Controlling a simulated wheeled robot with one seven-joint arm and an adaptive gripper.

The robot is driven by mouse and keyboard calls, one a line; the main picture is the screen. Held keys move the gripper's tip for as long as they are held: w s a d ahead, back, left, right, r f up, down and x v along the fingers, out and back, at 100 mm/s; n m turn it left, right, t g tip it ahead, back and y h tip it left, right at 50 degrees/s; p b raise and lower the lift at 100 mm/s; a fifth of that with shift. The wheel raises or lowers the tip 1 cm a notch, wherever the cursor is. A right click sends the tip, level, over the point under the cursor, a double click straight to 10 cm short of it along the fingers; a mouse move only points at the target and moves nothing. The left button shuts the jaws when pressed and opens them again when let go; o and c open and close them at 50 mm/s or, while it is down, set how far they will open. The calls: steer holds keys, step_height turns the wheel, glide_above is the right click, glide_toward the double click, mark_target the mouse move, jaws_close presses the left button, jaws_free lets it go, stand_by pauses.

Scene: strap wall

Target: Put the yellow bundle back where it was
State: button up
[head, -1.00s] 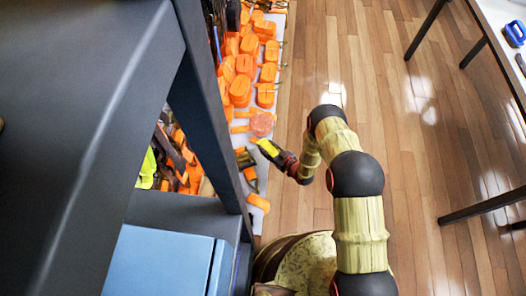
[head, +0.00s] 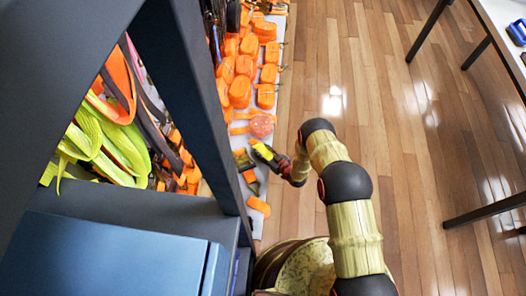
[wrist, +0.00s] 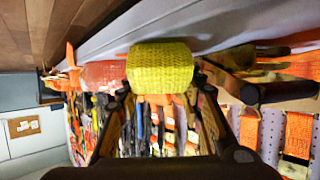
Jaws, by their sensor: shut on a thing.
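The yellow bundle (head: 262,150), a small woven roll, is in my gripper (head: 269,154), at the right edge of the pale ledge (head: 268,172) in the head view. In the wrist view the yellow bundle (wrist: 160,68) sits across the jaws, and my gripper (wrist: 162,88) is shut on it. A salmon-pink round bundle (head: 261,126) lies on the ledge just beyond it. Whether the yellow bundle touches the ledge cannot be told. Its exact former spot is not evident.
Several orange bundles (head: 240,92) crowd the ledge farther back. Dark tools and another orange bundle (head: 258,205) lie nearer. A dark shelf frame (head: 196,110) and yellow-green straps (head: 105,145) stand left. The wooden floor (head: 370,100) is open to the right.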

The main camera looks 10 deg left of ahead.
steer(key=shift+f, duration=0.15)
steer(key=o, duration=1.2)
steer(key=shift+o, duration=0.4)
steer(key=shift+s+d+r, duration=0.15)
steer(key=shift+r, duration=0.1)
steer(key=p+v, duration=0.4)
steer(key=v, duration=0.7)
steer(key=shift+s+d, duration=0.15)
steer(key=shift+d, duration=0.1)
